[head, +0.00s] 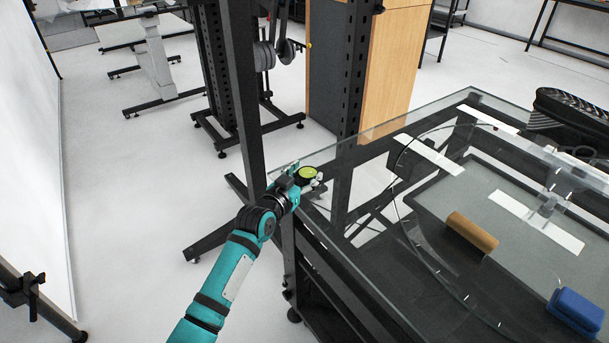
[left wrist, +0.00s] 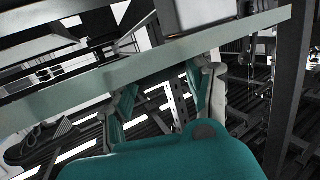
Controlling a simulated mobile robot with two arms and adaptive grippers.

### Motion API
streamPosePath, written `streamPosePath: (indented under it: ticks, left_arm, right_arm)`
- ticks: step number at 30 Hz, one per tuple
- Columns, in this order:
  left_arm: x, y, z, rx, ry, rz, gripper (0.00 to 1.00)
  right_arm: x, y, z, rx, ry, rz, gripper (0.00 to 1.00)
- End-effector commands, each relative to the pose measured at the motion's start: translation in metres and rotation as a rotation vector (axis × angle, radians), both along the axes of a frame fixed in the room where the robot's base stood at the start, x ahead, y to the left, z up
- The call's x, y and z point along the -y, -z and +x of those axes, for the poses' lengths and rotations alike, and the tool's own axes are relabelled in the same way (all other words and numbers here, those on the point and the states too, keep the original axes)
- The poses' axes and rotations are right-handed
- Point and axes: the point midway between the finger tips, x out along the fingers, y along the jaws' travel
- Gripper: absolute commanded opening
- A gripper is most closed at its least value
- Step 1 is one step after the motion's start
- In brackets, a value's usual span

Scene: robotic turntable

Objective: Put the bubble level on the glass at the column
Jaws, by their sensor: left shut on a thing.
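The bubble level (head: 307,173) is a small round black piece with a yellow-green face. My left gripper (head: 312,181) is shut on it, at the near left corner of the glass tabletop (head: 390,123). Whether the level touches the glass cannot be told. In the left wrist view my left gripper (left wrist: 160,100) shows its two fingers, with a pale edge crossing in front; the level cannot be made out there. A black upright column (head: 241,90) stands just behind and left of the gripper. A perforated black column (head: 356,70) stands farther back. My right gripper is not in view.
On the table are a brown roll (head: 472,232), a blue block (head: 577,312) and a dark ribbed object (head: 572,108). A large clear disc (head: 402,205) covers much of the tabletop. The glass strip along the back left edge looks clear. White floor lies to the left.

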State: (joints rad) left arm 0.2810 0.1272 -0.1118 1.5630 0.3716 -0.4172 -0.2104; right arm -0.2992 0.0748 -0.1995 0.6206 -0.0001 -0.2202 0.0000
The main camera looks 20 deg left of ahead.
Motion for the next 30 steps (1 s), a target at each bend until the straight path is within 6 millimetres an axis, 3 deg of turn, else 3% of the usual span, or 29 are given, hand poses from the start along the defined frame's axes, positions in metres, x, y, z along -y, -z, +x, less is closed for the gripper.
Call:
streamPosePath:
  ticks: [8, 9, 14, 24, 30]
  left_arm:
    - [0.000, 0.002, 0.000, 0.001, 0.000, 0.001, 0.18]
    - [0.000, 0.002, 0.000, 0.000, 0.000, 0.001, 0.56]
    - [0.000, 0.002, 0.000, 0.000, 0.000, 0.001, 0.76]
    - [0.000, -0.001, -0.002, 0.000, 0.000, 0.000, 0.76]
    - [-0.006, -0.005, -0.031, -0.001, 0.000, 0.001, 0.76]
  right_arm:
    - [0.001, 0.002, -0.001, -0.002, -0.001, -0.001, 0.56]
    - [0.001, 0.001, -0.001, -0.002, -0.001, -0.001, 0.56]
    - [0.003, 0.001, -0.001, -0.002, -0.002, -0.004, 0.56]
    - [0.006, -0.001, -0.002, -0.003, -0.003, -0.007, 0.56]
    - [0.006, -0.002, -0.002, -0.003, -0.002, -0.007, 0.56]
